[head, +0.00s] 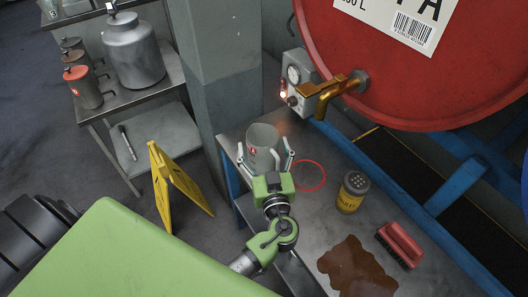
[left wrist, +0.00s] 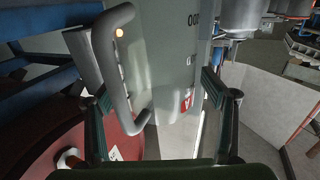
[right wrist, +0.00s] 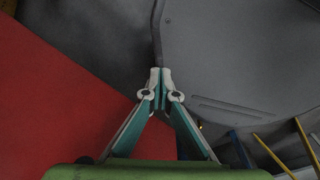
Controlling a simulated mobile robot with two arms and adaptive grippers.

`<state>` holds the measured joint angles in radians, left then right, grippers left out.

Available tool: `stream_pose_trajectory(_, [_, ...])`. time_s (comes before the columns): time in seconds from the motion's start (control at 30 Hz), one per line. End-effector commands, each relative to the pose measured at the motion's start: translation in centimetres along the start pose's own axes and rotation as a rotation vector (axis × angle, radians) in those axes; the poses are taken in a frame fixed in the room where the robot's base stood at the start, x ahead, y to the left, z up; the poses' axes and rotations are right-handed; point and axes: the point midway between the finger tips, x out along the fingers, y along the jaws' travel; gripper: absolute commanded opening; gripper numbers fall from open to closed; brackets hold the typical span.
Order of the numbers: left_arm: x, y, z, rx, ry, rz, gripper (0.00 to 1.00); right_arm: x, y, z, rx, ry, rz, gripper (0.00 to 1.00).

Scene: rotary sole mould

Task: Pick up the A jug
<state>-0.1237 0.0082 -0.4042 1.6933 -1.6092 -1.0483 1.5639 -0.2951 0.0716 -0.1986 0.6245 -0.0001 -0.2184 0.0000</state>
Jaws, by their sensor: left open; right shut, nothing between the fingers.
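The A jug (head: 262,142) is a grey open-topped vessel with a small red label. It appears upright at the left end of the metal bench (head: 300,215), beside a red ring; its base is hidden by my gripper. My left gripper (head: 266,158) is open, with one finger on each side of the jug. In the left wrist view the jug's grey handle (left wrist: 122,70) and red label (left wrist: 187,99) show between the spread fingers. I cannot tell whether the fingers touch it. My right gripper (right wrist: 160,76) is shut and empty, away from the jug.
A red drum (head: 420,85) with a brass tap (head: 330,95) overhangs the bench. A yellow shaker (head: 352,192), a red brush (head: 400,243) and a brown spill (head: 357,268) are to the right. A yellow floor sign (head: 172,180) stands left; a grey column rises behind.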

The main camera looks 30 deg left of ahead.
Motion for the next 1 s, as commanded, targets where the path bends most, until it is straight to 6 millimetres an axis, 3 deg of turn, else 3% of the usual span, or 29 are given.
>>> stream_pose_trajectory(0.3, [0.8,0.0,0.1,-0.001,-0.001,0.0,0.77,-0.3,0.1,0.5,-0.003,-0.008,0.001,0.0])
stream_pose_trajectory(0.53, [0.8,0.0,0.1,-0.001,-0.001,0.0,0.22,-0.3,0.6,1.0,-0.006,-0.016,0.006,0.0])
stream_pose_trajectory(1.0, [0.8,0.0,-1.0,-0.004,0.0,-0.001,0.22,-0.3,0.7,1.0,-0.006,-0.016,0.007,0.0])
